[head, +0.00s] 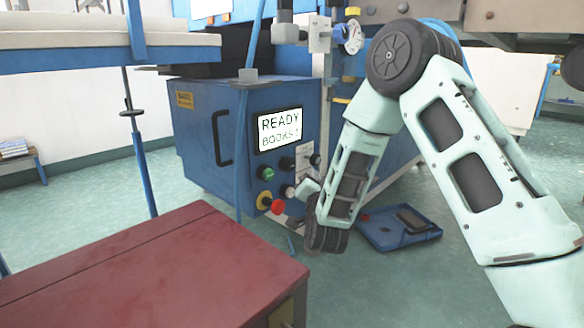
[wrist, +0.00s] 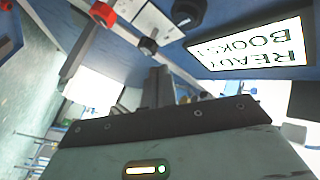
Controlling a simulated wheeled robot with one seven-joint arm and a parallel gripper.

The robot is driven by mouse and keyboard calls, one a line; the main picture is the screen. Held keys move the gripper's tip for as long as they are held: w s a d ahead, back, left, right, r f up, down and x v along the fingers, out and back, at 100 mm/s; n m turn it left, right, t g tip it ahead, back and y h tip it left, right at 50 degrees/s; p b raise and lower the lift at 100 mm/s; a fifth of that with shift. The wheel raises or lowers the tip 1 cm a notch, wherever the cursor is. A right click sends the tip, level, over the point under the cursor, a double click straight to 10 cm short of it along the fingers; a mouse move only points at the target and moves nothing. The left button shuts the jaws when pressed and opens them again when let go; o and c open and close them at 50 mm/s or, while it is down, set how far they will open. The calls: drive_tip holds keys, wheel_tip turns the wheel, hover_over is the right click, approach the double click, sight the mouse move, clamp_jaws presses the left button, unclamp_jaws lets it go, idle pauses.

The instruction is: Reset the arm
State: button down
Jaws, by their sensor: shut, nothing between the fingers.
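My arm bends down from its elbow at the upper right to its wrist in front of the blue machine (head: 215,130) in the head view. In the wrist view my gripper (wrist: 158,85) is shut and empty, its dark fingers pointing towards the machine's panel. A lit display (head: 279,130) reads "READY" with "BOOKS" below it. It appears upside down in the wrist view (wrist: 255,45). Below the display are a green button (head: 265,173), a red button (head: 277,206) and dark knobs. My wrist is close to these controls, and its fingertips are largely hidden in the head view.
A dark red box-like surface (head: 150,265) fills the lower left. A blue tray (head: 375,236) with a dark object lies on the floor behind my wrist. A blue-framed table (head: 110,57) stands at the upper left.

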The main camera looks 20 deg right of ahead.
idle(0.4)
drive_tip(key=s+a+r+n+g+y+p, duration=0.2)
drive_tip(key=s+a+n+y+p, duration=0.15)
drive_tip(key=a, duration=0.35)
drive_tip(key=s+a+r+n+g+y+p, duration=0.2)
drive_tip(key=s+a+n+g+y, duration=0.15)
drive_tip(key=a, duration=0.45)
drive_tip(key=s+a+r+n+g+y+p, duration=0.2)
drive_tip(key=s+a+r+n+y+p, duration=0.15)
drive_tip(key=a, duration=0.35)
drive_tip(key=s+a+r+n+g+y+p, duration=0.1)
drive_tip(key=s+a+n+g+p, duration=0.15)
drive_tip(key=s, duration=0.35)
drive_tip(key=s+a+r+n+g+p, duration=0.1)
drive_tip(key=s+a+n+g, duration=0.15)
drive_tip(key=s, duration=0.35)
drive_tip(key=s+d+r+n+g+h+p, duration=0.2)
drive_tip(key=s+r+g, duration=0.1)
drive_tip(key=s, duration=0.5)
drive_tip(key=s+d+r+n+g+h+p, duration=0.1)
drive_tip(key=s+d+r+n+g+p, duration=0.15)
drive_tip(key=s, duration=0.65)
wheel_tip(320, 180, up, 37)
drive_tip(key=p, duration=3.7)
drive_tip(key=shift+w, duration=0.3)
drive_tip(key=shift+d, duration=0.1)
